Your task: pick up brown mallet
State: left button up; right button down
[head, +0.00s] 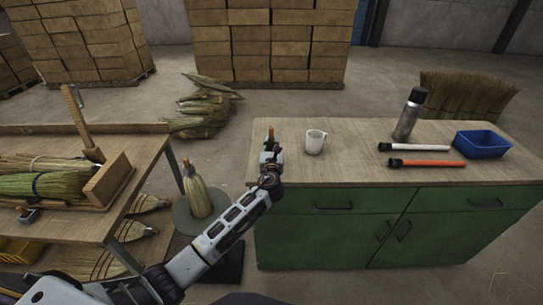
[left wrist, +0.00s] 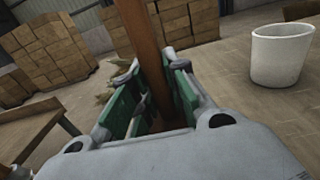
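My left gripper (head: 270,150) is at the left end of the green workbench, just above its top. A brown wooden handle, which I take to be the brown mallet's (left wrist: 148,40), stands up between the green finger pads in the left wrist view. The fingers look closed around it, and its tip (head: 270,133) shows above the gripper in the head view. The mallet's head is hidden, so I cannot tell whether it touches the bench. My right gripper is not in view.
A white mug (head: 315,142) stands close right of the gripper. Farther right are a steel flask (head: 409,118), a white tube (head: 415,147), an orange tube (head: 430,163) and a blue tray (head: 482,144). A wooden table (head: 100,226) with brooms stands left. The bench's front middle is clear.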

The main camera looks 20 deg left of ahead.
aim_at(271, 127)
pick_arm(q)
grip_shut()
jog(key=shift+r, duration=0.1)
